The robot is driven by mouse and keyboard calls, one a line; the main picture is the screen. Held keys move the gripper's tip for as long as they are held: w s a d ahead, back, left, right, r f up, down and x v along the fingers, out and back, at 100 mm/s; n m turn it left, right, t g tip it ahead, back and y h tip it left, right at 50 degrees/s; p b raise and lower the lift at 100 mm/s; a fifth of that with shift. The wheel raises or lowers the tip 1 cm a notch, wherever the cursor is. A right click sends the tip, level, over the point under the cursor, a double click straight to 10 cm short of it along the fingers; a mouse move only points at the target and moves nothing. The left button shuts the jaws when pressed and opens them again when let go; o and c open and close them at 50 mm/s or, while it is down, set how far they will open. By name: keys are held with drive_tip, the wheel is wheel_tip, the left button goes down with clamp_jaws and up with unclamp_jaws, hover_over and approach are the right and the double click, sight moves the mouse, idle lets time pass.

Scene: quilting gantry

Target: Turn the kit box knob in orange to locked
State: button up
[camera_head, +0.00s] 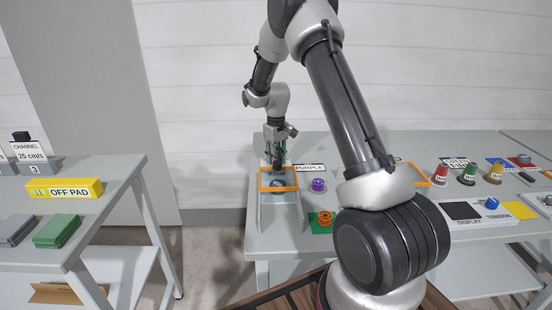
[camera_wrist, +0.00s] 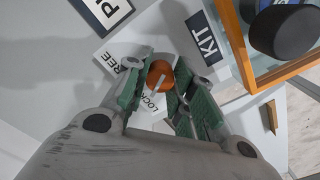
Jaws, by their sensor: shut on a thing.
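The orange knob (camera_wrist: 160,76) shows between my fingers in the wrist view, with a pale pointer bar across it. The bar's lower end lies toward the LOCK lettering (camera_wrist: 152,104), which my gripper partly covers; the FREE label (camera_wrist: 118,62) is to the left. My gripper (camera_wrist: 161,83) is shut on the knob, with green-padded fingers on both sides. The KIT label (camera_wrist: 207,40) is beside it. The kit box's orange frame (camera_wrist: 268,78) is at the right. In the head view my gripper (camera_head: 279,165) is at the orange frame (camera_head: 278,189); the knob is hidden there.
A dark rounded thing (camera_wrist: 285,30) lies inside the frame. On the table, a purple spool (camera_head: 318,185) and an orange spool on green (camera_head: 325,220) stand to the right, near the PURPLE sign (camera_head: 310,168). Coloured cones (camera_head: 467,175) are farther right. A gap separates the left table (camera_head: 120,175).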

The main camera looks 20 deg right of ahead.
idle(0.3)
drive_tip(key=o, duration=1.1)
drive_tip(key=shift+c, duration=0.2)
drive_tip(key=shift+r, duration=0.1)
wheel_tip(320, 180, up, 12)
